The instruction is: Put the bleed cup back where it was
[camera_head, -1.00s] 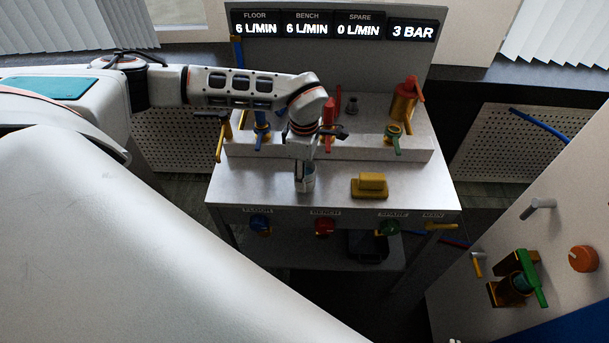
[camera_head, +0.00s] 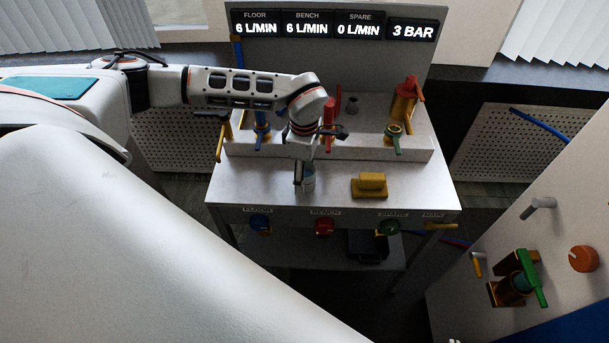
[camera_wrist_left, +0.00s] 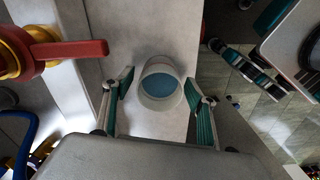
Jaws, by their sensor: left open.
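The bleed cup (camera_wrist_left: 160,84) is a pale, round, open-topped cup with a blue-teal inside. In the left wrist view it lies between the two green-padded fingers of my left gripper (camera_wrist_left: 159,92), which are spread with gaps beside the cup. In the head view the cup (camera_head: 309,180) stands on the grey bench top (camera_head: 250,186), near its front edge and partly hidden by a finger. My left gripper (camera_head: 303,172) reaches down over it from above and is open.
A yellow block (camera_head: 369,186) sits on the bench right of the cup. Behind, a raised ledge (camera_head: 360,146) carries coloured valves, including a red handle (camera_head: 329,117) close to my left wrist. A panel with a green-handled valve (camera_head: 530,275) stands at the right.

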